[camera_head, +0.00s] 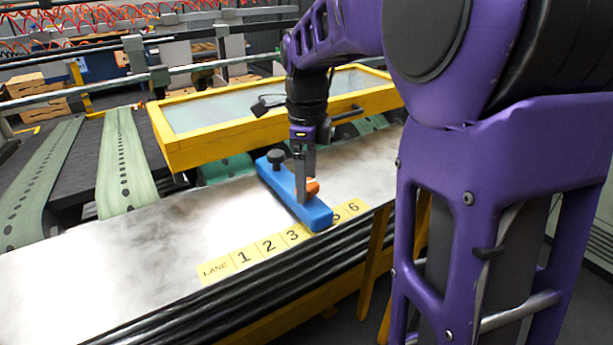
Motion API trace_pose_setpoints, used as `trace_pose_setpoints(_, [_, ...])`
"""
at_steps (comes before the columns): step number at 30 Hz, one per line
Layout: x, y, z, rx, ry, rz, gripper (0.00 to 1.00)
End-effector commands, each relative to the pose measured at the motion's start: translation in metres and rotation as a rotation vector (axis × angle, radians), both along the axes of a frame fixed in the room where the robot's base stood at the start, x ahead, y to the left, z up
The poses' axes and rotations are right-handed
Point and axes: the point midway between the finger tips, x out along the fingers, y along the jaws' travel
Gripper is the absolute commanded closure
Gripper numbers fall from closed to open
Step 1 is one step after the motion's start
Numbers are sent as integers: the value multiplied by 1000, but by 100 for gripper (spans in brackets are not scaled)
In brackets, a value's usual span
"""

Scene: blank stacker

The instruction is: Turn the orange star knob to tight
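The orange star knob (313,186) sits on a long blue block (318,214) that lies across the metal plate. The knob is partly hidden behind my gripper's fingers. My gripper (305,198) points down at the knob, with its fingers at the knob's near left side. I cannot tell whether the fingers are closed on it or only beside it. A black knob (276,158) stands at the block's far end. No tight marking is readable from here.
A yellow strip (230,263) with lane numbers runs along the plate's front edge, and the block covers part of it. A yellow-framed clear panel (260,105) stands behind the block. Black rails (250,297) run in front. The plate's left side (110,245) is clear.

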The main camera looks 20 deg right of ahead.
Motion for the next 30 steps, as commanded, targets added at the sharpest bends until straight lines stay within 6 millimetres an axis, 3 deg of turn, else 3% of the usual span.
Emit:
trace_pose_setpoints(6, [0,0,3,0,-1,1,13])
trace_pose_setpoints(11, [1,0,23,0,-4,1,13])
trace_pose_setpoints(24, [1,0,127,-1,-5,1,13])
trace_pose_setpoints(30, [1,0,160,0,-1,0,13])
